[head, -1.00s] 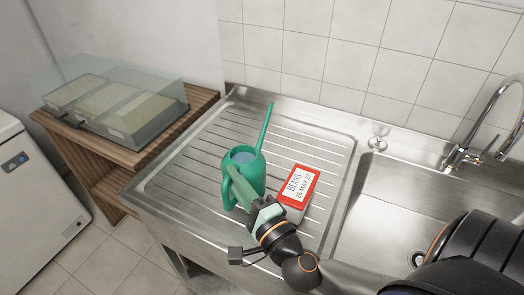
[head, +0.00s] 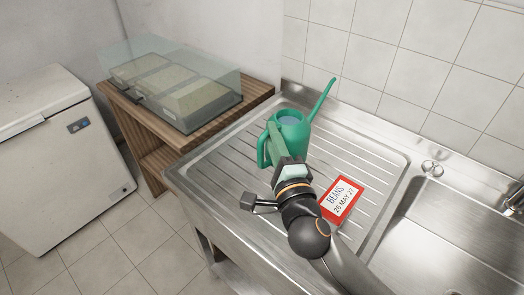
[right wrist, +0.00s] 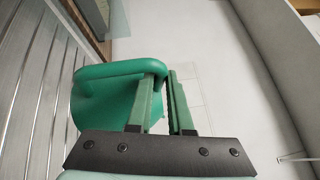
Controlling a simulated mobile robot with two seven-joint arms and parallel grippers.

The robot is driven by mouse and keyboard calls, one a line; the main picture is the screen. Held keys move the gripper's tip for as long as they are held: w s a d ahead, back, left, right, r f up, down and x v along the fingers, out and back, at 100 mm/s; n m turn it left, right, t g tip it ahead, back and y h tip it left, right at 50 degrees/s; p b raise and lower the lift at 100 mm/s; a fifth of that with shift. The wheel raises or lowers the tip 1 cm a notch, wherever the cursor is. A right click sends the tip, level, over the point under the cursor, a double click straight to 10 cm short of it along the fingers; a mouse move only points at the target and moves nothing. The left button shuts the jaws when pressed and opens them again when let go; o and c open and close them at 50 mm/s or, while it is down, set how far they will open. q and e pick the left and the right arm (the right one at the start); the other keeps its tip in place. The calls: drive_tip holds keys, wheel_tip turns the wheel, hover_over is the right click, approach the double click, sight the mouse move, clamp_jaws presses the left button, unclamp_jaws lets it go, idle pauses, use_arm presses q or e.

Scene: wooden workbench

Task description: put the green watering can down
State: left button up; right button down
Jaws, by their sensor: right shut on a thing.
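The green watering can (head: 291,128) is upright over the back part of the ribbed metal drainboard (head: 225,168), with its spout pointing to the upper right. I cannot tell whether its base touches the board. My right gripper (head: 281,148) is shut on the can's handle. In the right wrist view the handle (right wrist: 120,69) runs in between the two fingers (right wrist: 163,100), and part of the can's body shows behind it. My left gripper is not in view.
The sink basin (head: 450,225) and tap (head: 515,200) are at the right. A glass case (head: 175,85) sits on a wooden stand at the left, beside a white freezer (head: 60,160).

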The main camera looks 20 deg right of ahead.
drive_tip(key=w+a+f+b, duration=0.2)
drive_tip(key=w+f+b, duration=0.1)
drive_tip(key=w+f, duration=0.5)
wheel_tip(320, 180, down, 2)
drive_tip(key=shift+w+f, duration=0.1)
drive_tip(key=shift+w, duration=0.05)
idle(0.3)
drive_tip(key=c, duration=1.2)
unclamp_jaws()
drive_tip(key=shift+d+f, duration=0.1)
drive_tip(key=shift+f, duration=0.2)
drive_tip(key=shift+c, duration=0.2)
drive_tip(key=o, duration=0.4)
